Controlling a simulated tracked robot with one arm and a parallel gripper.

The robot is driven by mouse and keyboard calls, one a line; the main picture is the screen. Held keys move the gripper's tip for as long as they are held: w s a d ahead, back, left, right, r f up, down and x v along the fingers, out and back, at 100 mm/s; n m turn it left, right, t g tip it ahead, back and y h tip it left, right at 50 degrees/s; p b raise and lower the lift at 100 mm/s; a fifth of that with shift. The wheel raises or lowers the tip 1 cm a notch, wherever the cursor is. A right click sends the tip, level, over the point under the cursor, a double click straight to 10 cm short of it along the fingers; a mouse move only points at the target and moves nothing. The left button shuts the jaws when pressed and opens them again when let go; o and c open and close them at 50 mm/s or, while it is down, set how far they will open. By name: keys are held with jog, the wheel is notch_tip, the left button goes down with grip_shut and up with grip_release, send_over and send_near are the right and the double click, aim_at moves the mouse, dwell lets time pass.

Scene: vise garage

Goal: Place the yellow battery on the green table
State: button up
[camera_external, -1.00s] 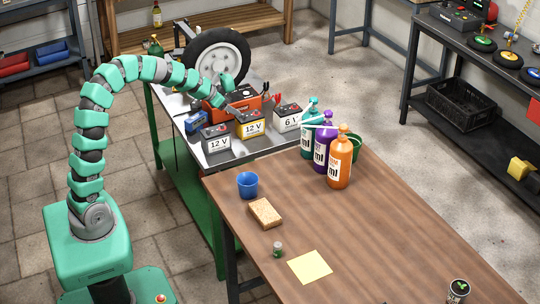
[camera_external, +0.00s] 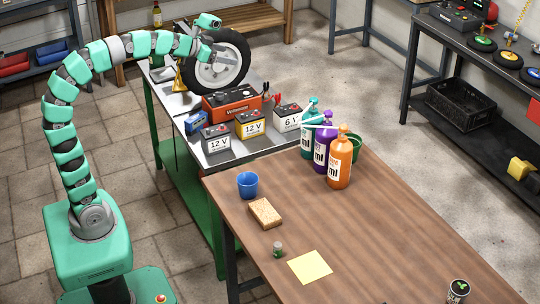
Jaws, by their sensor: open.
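The yellow battery (camera_external: 250,125), with a 12 V label and a dark top, stands upright on the metal top of the green table (camera_external: 240,152), between a grey 12 V battery and a 6 V battery. My gripper (camera_external: 212,38) is raised in front of the wheel, up and to the left of the battery and well apart from it. It is open, and nothing shows in it. Its fingers are small in this view.
A grey 12 V battery (camera_external: 215,139), a 6 V battery (camera_external: 288,117), a red-orange toolbox (camera_external: 231,103), a blue item (camera_external: 196,122) and a wheel (camera_external: 217,62) crowd the green table. Several bottles (camera_external: 340,160) stand on the wooden table (camera_external: 400,230).

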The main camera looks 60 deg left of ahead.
jog(key=s+d+r+t, duration=0.1)
jog(key=s+d+r, duration=0.1)
jog(key=s+r, duration=0.4)
jog(key=s+d+r+t, duration=0.1)
jog(key=s+d+r, duration=0.2)
jog(key=s+r, duration=0.3)
notch_tip(320, 180, up, 3)
jog(key=shift+d+f+n+t, duration=0.15)
jog(key=shift+d+n+t, duration=0.15)
jog(key=shift+d, duration=0.05)
